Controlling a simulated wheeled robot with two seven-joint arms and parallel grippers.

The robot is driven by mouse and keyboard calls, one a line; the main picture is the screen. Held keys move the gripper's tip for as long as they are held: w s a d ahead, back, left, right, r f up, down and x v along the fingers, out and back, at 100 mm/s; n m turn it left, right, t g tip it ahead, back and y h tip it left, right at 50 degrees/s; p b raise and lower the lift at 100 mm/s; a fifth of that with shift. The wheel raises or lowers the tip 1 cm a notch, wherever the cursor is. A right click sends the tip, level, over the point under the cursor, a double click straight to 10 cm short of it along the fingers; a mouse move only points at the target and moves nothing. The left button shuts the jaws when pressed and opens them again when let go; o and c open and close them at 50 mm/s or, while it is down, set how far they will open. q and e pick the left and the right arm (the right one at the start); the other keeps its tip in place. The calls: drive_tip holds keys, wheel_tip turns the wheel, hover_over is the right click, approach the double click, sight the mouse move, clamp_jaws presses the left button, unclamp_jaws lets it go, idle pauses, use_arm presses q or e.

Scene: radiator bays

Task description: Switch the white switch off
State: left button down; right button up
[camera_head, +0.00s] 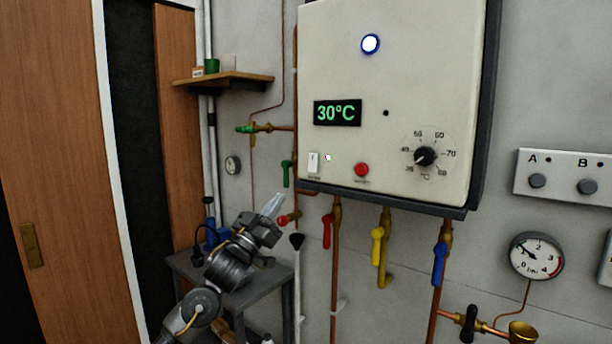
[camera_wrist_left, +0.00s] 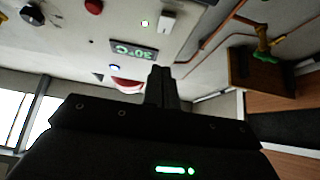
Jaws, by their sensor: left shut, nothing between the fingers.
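The white switch (camera_head: 313,162) is a small upright rocker at the lower left of the boiler panel (camera_head: 400,90). My left gripper (camera_head: 272,205) is shut and empty, below and to the left of the switch, apart from the panel. Its closed fingers show in the left wrist view (camera_wrist_left: 161,85). My right gripper is in neither view.
A red button (camera_head: 362,170) and a black dial (camera_head: 425,157) share the panel with a 30°C display (camera_head: 337,112). Pipes with red (camera_head: 327,232), yellow (camera_head: 377,246) and blue (camera_head: 439,264) valve handles hang below. A grey table (camera_head: 250,290) stands under my left arm.

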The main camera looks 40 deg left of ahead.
use_arm(q)
drive_tip(key=p, duration=0.6)
approach(313, 164)
wheel_tip(313, 164, up, 4)
drive_tip(key=w+p, duration=0.1)
drive_tip(key=w, duration=0.2)
drive_tip(key=shift+w, duration=0.3)
drive_tip(key=shift+w+f+p, duration=0.35)
drive_tip(key=shift+w+p, duration=0.1)
drive_tip(key=shift+w, duration=0.1)
